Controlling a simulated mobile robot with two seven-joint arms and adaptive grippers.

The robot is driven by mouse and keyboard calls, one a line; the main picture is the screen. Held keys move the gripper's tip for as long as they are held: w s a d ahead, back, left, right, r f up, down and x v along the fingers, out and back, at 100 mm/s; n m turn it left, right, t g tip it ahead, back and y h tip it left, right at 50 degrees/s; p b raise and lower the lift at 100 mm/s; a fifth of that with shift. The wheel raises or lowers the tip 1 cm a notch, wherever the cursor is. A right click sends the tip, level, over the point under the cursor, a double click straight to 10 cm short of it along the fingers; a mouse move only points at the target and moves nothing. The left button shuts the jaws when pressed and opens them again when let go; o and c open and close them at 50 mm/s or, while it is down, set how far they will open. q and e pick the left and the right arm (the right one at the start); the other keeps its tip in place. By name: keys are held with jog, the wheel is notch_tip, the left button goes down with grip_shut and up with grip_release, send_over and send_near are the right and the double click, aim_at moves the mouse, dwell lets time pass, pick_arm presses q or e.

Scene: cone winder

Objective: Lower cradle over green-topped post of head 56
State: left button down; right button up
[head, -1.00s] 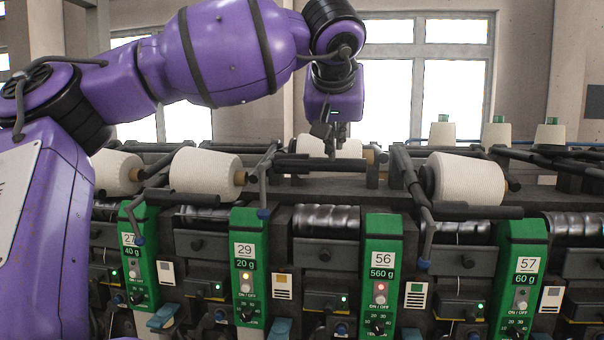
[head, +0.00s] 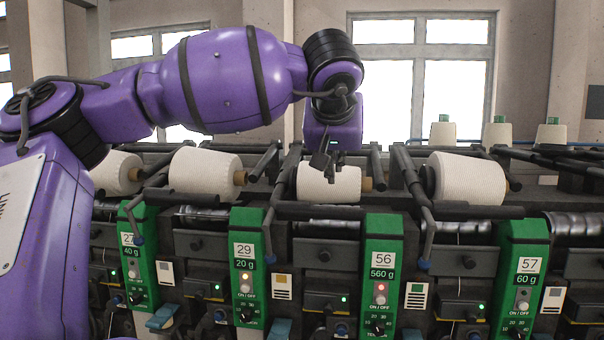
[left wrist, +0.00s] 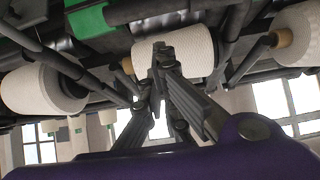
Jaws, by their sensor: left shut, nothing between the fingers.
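The green post of head 56 (head: 383,258) stands right of centre in the head view, with a lit red button. Left of it, between posts 29 and 56, the dark cradle (head: 322,212) is down at the front, level with its neighbours. Its white yarn package (head: 338,188) lies over the drum, which is now mostly hidden. My left gripper (head: 325,165) is shut and empty at the package's upper side; I cannot tell if it touches. In the left wrist view its closed fingers (left wrist: 162,62) overlap the package (left wrist: 195,52). My right gripper is out of view.
Neighbouring packages sit in cradles at left (head: 205,172) and right (head: 467,178). Green posts 29 (head: 248,262) and 57 (head: 523,270) flank the area. Several cones (head: 497,133) stand behind at right.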

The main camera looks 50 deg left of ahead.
pick_arm(q)
jog(key=s+d+r+p, duration=0.1)
jog(key=s+d+r, duration=0.1)
jog(key=r, duration=0.5)
jog(key=shift+s+d+p, duration=0.35)
jog(key=shift+s+p, duration=0.05)
jog(key=shift+s, duration=0.2)
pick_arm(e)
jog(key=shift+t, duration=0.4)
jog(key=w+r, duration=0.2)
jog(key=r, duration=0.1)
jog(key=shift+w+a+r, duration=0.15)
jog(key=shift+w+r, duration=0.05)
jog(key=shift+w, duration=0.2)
